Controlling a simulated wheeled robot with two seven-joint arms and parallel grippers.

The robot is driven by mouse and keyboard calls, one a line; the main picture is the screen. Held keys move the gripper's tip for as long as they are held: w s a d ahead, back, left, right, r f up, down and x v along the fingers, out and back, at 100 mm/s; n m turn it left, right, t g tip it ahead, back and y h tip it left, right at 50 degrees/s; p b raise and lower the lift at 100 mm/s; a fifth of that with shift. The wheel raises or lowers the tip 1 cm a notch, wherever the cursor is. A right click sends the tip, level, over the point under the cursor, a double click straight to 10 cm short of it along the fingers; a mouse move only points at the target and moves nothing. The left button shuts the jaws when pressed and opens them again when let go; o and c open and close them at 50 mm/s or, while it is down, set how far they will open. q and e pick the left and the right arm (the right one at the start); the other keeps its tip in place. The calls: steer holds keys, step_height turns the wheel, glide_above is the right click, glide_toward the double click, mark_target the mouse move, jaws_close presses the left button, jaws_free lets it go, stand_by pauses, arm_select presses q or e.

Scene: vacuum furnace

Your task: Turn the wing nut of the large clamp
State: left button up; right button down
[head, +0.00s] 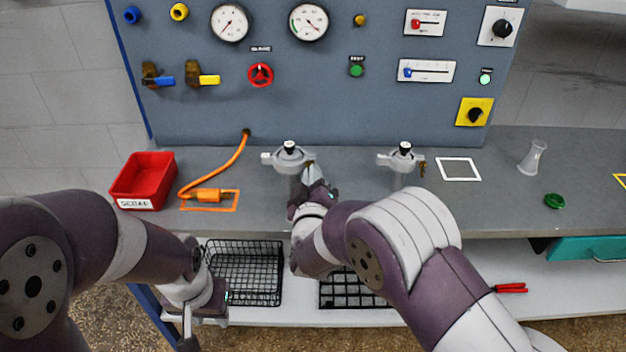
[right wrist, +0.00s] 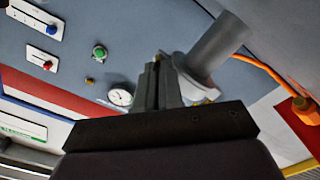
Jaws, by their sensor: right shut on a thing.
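The large clamp (head: 287,157) sits on a grey upright fitting on the bench, left of centre in the head view. My right gripper (head: 312,172) is at its right side, shut on a small part there. This seems to be the wing nut, mostly hidden by the fingers. In the right wrist view my right gripper's fingers (right wrist: 156,82) are close together beside the grey flange and pipe (right wrist: 212,55); the wing nut cannot be made out. My left gripper (head: 187,332) hangs low in front of the bench, away from the clamp, its jaw opening unclear.
A similar fitting (head: 401,158) stands to the right. A red scrap bin (head: 146,178) and an orange plug with cable (head: 208,195) lie to the left. A glass flask (head: 533,156) and green lid (head: 554,201) are at the right. Wire baskets (head: 243,270) sit below.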

steer(key=m+b, duration=0.2)
steer(key=m, duration=0.2)
steer(key=shift+f+m, duration=0.15)
steer(key=shift+m, duration=0.15)
steer(key=shift+m+b, duration=1.25)
steer(key=shift+m, duration=0.75)
steer(key=c, duration=1.3)
jaws_free()
steer(key=shift+o, duration=0.2)
steer(key=shift+r, duration=0.2)
